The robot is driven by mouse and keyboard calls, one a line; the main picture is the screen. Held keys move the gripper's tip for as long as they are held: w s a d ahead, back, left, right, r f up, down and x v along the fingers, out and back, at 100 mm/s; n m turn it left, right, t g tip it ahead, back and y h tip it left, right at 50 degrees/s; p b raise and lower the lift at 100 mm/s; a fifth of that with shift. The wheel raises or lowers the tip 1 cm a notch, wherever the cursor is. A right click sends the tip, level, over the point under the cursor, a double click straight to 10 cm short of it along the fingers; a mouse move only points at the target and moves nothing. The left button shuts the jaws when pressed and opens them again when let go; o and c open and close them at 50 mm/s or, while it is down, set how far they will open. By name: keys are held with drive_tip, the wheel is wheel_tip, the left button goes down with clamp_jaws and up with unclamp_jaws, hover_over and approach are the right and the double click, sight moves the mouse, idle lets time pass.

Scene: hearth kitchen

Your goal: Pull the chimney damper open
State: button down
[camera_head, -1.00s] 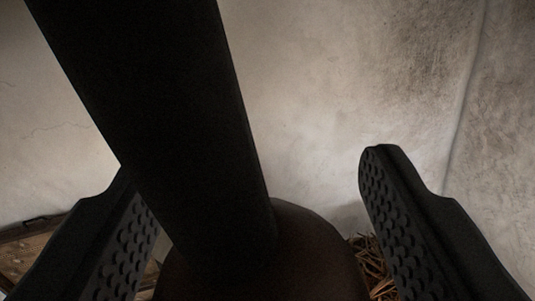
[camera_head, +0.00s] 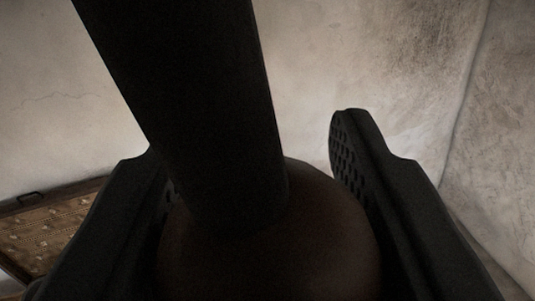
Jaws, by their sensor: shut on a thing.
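A thick black bar (camera_head: 195,110) comes down from the top of the camera view and ends in a dark brown rounded knob (camera_head: 290,245); this looks like the damper pull. My gripper (camera_head: 255,150) has one black finger on each side of the knob, with ridged pads facing inward. It is shut on the knob. The knob hides the lower part of the left pad and the contact itself. The damper plate is not in view.
A pale, soot-stained plaster wall (camera_head: 400,65) stands behind, with a corner at the right. A framed, patterned panel or tray with a small dark handle (camera_head: 40,235) lies at the lower left.

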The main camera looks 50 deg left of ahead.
drive_tip(key=shift+f, duration=1.4)
drive_tip(key=c, duration=0.9)
unclamp_jaws()
drive_tip(key=b+v, duration=0.1)
drive_tip(key=v, duration=1.3)
drive_tip(key=shift+b, duration=0.4)
drive_tip(key=shift+w, duration=0.15)
